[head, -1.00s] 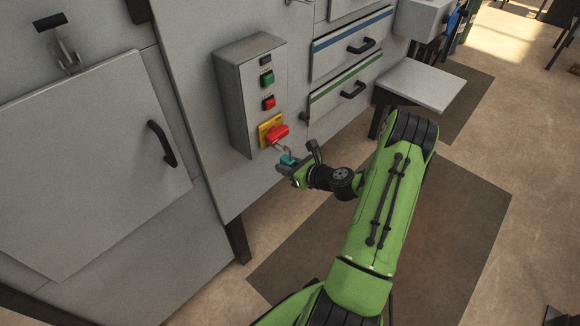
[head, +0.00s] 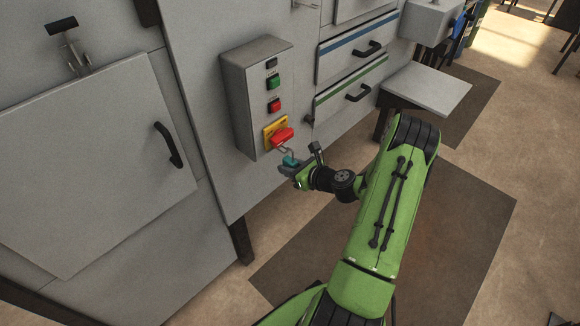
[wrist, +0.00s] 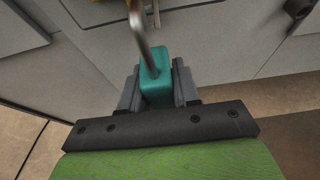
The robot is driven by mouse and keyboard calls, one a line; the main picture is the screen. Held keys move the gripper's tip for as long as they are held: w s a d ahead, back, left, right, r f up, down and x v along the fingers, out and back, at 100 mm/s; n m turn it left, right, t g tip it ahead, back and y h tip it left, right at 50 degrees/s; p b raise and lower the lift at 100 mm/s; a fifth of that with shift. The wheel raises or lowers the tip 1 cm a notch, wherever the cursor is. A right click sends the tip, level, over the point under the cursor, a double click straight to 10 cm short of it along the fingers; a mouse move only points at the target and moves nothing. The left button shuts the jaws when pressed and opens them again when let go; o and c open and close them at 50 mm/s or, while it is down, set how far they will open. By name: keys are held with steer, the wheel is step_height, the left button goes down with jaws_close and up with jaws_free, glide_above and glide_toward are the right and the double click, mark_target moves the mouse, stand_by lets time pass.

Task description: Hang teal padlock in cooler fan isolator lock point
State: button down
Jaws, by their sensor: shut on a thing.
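The teal padlock (head: 289,161) is held in my gripper (head: 291,167), just below the red isolator handle. In the wrist view the padlock (wrist: 155,78) sits between the two grey fingers of my gripper (wrist: 157,88), its metal shackle pointing up and away. The cooler fan isolator (head: 282,137) is a red rotary handle on a yellow plate, low on the front of a grey control box. The shackle's top lies close under the red handle. I cannot tell whether it touches or passes through the lock point, which is too small to make out.
The grey control box (head: 256,92) also bears a green button (head: 273,83) and a red button (head: 274,105). Drawers with black handles (head: 358,93) and a grey shelf (head: 427,88) stand to the right. A cabinet door (head: 90,165) is at left. Open floor lies below right.

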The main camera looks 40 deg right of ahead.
steer(key=shift+w, duration=0.15)
steer(key=shift+w+a+p, duration=0.15)
steer(key=shift+w+p, duration=0.3)
steer(key=shift+w, duration=0.15)
steer(key=shift+f, duration=0.1)
steer(key=shift+f+b, duration=0.45)
steer(key=shift+f, duration=0.2)
steer(key=shift+r, duration=0.15)
stand_by(0.4)
steer(key=c, duration=0.7)
jaws_free()
steer(key=shift+c, duration=0.2)
